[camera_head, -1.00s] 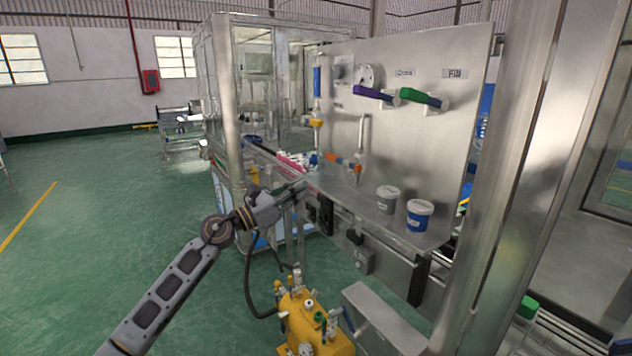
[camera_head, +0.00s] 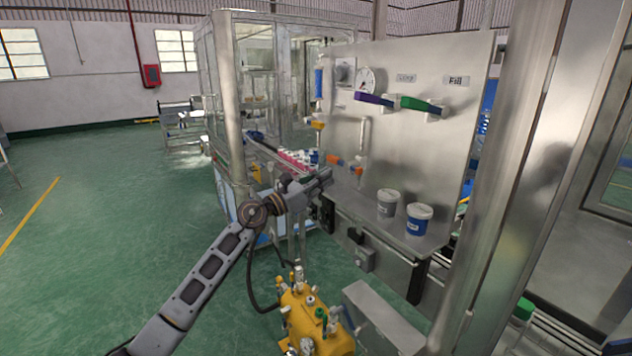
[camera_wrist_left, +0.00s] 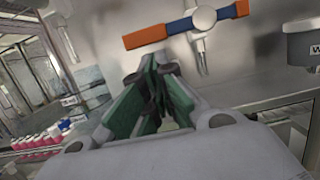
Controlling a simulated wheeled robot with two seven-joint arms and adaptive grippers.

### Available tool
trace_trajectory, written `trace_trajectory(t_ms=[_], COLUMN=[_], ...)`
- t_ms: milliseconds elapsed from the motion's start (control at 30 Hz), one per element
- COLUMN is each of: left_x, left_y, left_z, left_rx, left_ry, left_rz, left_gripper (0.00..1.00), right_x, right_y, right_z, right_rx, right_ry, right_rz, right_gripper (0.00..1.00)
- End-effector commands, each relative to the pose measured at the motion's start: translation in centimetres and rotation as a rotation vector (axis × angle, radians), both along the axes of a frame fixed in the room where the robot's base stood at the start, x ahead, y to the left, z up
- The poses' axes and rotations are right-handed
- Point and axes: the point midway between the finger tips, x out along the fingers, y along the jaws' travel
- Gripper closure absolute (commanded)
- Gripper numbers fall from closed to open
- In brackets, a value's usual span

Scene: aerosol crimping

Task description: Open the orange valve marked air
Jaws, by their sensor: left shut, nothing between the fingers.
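The orange valve (camera_head: 332,158) is on the lower left of the steel panel in the head view. Its bar handle (camera_wrist_left: 146,37) shows large at the top of the left wrist view, orange with blue parts and a white hub, lying roughly crosswise. I cannot read an air marking. My left gripper (camera_head: 328,177) is shut and empty, just below and left of the handle in the head view. In the left wrist view its green-padded fingers (camera_wrist_left: 163,65) point up towards the handle, with no clear contact. My right gripper is not in view.
Purple (camera_head: 373,98) and green (camera_head: 420,104) handles sit higher on the panel. A grey tub (camera_head: 388,203) and a blue-and-white tub (camera_head: 418,220) stand on the shelf. A yellow machine (camera_head: 308,318) is below. Pink bottles (camera_wrist_left: 38,143) stand at the left.

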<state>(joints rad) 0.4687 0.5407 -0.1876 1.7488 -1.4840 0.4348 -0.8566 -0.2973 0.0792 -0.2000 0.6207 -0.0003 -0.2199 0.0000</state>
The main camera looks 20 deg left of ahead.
Motion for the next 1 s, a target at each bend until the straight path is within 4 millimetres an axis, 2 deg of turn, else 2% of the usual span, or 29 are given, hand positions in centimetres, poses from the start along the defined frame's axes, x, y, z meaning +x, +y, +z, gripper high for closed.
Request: trace_trajectory(t_ms=[133, 300, 1000], left_x=[0.9, 1.4, 1.4], left_y=[-0.7, -1.0, -1.0], left_z=[0.4, 0.4, 0.5], left_rx=[-0.001, 0.001, 0.015], left_ry=[0.0, 0.001, -0.012], left_rz=[0.0, 0.0, 0.0], left_gripper=[1.0, 1.0, 1.0], right_x=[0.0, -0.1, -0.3], right_y=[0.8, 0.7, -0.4], right_z=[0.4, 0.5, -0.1], right_rx=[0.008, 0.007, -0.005], right_ry=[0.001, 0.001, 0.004], right_rz=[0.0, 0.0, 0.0], right_gripper=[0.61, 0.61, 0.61])
